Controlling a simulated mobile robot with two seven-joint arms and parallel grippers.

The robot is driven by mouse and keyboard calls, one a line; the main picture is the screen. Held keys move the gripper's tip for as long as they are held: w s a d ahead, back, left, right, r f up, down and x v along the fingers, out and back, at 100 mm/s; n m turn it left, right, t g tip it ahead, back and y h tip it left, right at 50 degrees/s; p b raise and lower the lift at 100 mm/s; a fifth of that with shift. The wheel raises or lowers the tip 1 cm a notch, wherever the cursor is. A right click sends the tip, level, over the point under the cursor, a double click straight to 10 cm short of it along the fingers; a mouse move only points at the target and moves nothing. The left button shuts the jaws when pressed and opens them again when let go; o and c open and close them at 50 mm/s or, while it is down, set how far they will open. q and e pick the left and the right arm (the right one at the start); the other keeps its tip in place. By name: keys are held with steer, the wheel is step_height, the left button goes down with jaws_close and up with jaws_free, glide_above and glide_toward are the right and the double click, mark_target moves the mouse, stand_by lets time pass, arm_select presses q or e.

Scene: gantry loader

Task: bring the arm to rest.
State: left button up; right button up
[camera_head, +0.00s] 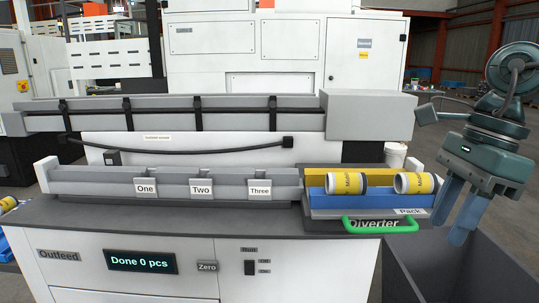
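My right gripper (449,232) hangs at the right side, fingers pointing down. Its two blue fingers stand apart with nothing between them. My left gripper does not show.
A green handle (380,226) sticks out at the diverter's front. Lane tags One (146,188), Two (201,190) and Three (260,191) mark the grey outfeed rail. The display (140,261) reads "Done 0 pcs". A grey gantry beam (230,112) spans behind.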

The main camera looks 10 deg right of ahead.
steer(key=w+a+f+m+t+y, duration=0.25)
steer(key=f+m+t, duration=0.25)
steer(key=f+m, duration=0.3)
steer(key=w+a+f+m+t+y, duration=0.1)
steer(key=w+f+m+t+y, duration=0.25)
steer(key=f+m, duration=0.45)
steer(key=w+a+f+m+t+y, duration=0.25)
steer(key=f+m+t, duration=0.3)
steer(key=m, duration=0.45)
steer(key=s+a+f+m+h, duration=0.1)
steer(key=s+f+m+h, duration=0.15)
steer(key=f+m, duration=0.45)
steer(key=s+a+f+m+h, duration=0.2)
steer(key=f+m+h, duration=0.2)
steer(key=f+m, duration=0.25)
steer(key=s+a+f+m+g+h+p, duration=0.1)
steer(key=s+a+f+m+g, duration=0.2)
steer(key=s+a+f+m, duration=0.4)
steer(key=shift+s+a+f+m+g, duration=0.15)
steer(key=shift+a+f+m+g, duration=0.25)
steer(key=shift+a+f, duration=0.35)
